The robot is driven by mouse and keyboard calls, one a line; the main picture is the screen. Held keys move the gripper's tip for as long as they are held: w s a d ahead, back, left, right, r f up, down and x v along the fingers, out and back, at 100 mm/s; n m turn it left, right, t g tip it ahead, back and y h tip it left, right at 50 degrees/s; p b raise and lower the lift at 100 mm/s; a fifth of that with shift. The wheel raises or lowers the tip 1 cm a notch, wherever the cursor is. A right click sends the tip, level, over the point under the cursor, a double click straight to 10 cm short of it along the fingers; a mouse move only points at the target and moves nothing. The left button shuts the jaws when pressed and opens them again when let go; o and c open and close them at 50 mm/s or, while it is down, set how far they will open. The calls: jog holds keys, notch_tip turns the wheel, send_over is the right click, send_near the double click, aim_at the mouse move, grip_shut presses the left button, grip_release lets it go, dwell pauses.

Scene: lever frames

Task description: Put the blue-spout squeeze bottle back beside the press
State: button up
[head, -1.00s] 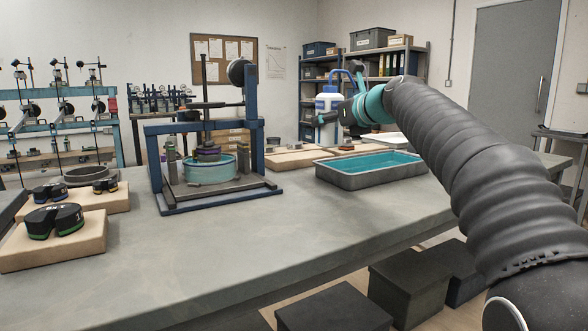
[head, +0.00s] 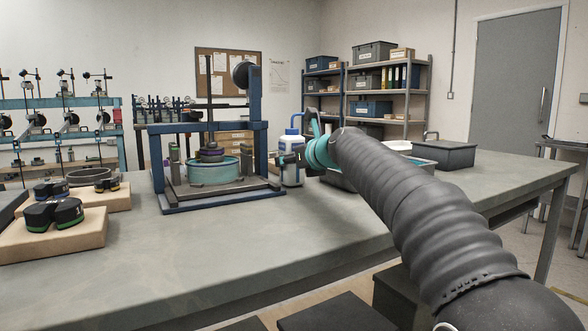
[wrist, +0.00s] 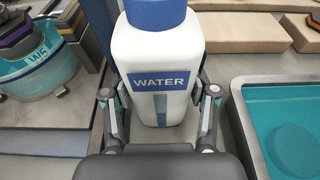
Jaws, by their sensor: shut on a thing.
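The squeeze bottle (head: 292,168) is white with a blue cap and blue spout, and stands upright just right of the press. In the wrist view the bottle (wrist: 158,48) carries a WATER label and sits between the fingers of my gripper (wrist: 160,112). My gripper (head: 296,160) is shut on the bottle's sides. The press (head: 257,140) has a blue frame, a screw and a teal round vessel (head: 205,171). The wrist view shows part of that vessel (wrist: 45,68) at the left. Whether the bottle's base touches the bench is unclear.
A grey tray with teal liquid (wrist: 240,120) lies right of the bottle, mostly hidden by my arm in the head view. Wooden blocks (wrist: 238,32) lie behind the bottle. The bench (head: 200,245) is clear in front of the press.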

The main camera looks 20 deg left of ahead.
jog(key=shift+f, duration=0.2)
jog(key=shift+f, duration=0.1)
jog(key=o, duration=0.9)
jog(key=shift+c, duration=0.2)
jog(key=shift+r, duration=0.2)
jog(key=v, duration=1.2)
